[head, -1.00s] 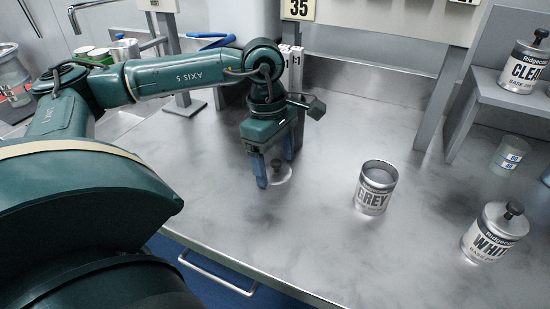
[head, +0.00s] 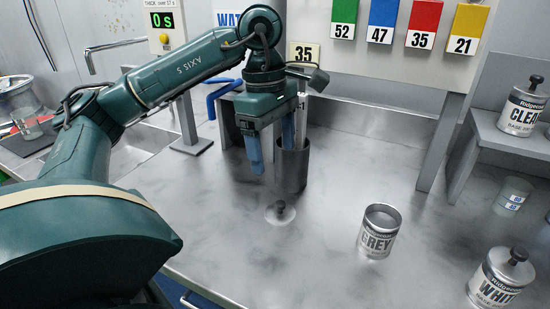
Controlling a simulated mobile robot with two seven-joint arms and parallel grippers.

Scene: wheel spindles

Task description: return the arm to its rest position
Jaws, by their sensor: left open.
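My left gripper (head: 271,152) is open and empty in the head view. It hangs fingers down above the steel counter (head: 330,262), in front of a dark grey cylindrical holder (head: 293,172). A round lid with a dark knob (head: 281,210) lies flat on the counter, below the gripper and apart from it. An open tin labelled GREY (head: 379,232) stands upright to the right of the lid. My right gripper is not in view.
A lidded WHITE tin (head: 499,277) stands at the lower right. A lidded CLEAR tin (head: 523,105) sits on a grey shelf (head: 505,143), with a translucent cup (head: 511,195) below. A panel with coloured numbered tags (head: 408,52) hangs behind. The counter's front middle is clear.

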